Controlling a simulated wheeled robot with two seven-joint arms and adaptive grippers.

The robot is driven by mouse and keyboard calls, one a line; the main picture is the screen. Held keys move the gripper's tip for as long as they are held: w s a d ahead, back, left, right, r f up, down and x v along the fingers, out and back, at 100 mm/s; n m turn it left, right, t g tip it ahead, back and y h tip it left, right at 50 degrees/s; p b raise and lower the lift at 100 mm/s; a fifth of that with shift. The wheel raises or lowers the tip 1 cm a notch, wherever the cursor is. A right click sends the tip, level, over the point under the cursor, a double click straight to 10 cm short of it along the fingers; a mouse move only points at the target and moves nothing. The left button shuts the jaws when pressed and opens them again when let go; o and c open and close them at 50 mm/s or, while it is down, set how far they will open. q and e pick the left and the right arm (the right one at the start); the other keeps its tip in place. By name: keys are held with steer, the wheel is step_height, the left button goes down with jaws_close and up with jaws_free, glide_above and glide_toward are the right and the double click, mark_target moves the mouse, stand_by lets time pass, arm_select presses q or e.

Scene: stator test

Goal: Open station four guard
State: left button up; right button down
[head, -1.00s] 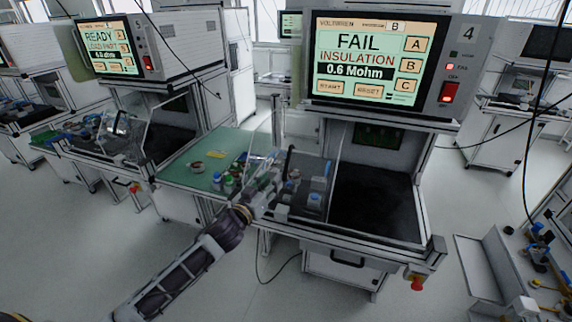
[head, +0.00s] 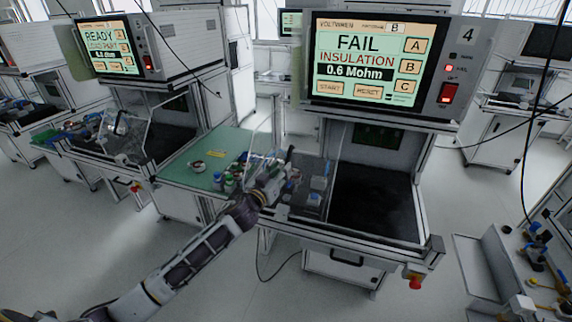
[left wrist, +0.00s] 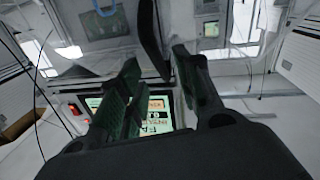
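Station four has a screen (head: 367,60) reading FAIL INSULATION 0.6 Mohm, with a red switch (head: 449,94) beside it. Its clear guard (head: 330,160) stands over the left part of the bench, with small parts behind it. I cannot tell exactly how far it is open. A black handle (head: 290,153) rises at the guard's front; it also shows in the left wrist view (left wrist: 150,35). My left gripper (head: 280,172) is at the handle, hiding its lower part. In the left wrist view its fingers (left wrist: 158,85) are apart, with the handle's end between or just beyond them. Contact is unclear. My right gripper is out of view.
A dark bench bed (head: 375,205) lies right of the guard. A red button (head: 415,283) sits at the bench's front right corner. A green worktop (head: 185,170) with small bottles is on the left. Another station with a READY screen (head: 102,45) stands further left.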

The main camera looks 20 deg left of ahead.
mark_target(300, 153)
arm_select(q)
steer(key=shift+w+d+p, duration=0.15)
steer(key=shift+w+d, duration=0.05)
steer(key=shift+w, duration=0.9)
steer(key=shift+w+d+p, duration=0.15)
steer(key=shift+w+d, duration=0.05)
steer(key=shift+w, duration=0.85)
jaws_close()
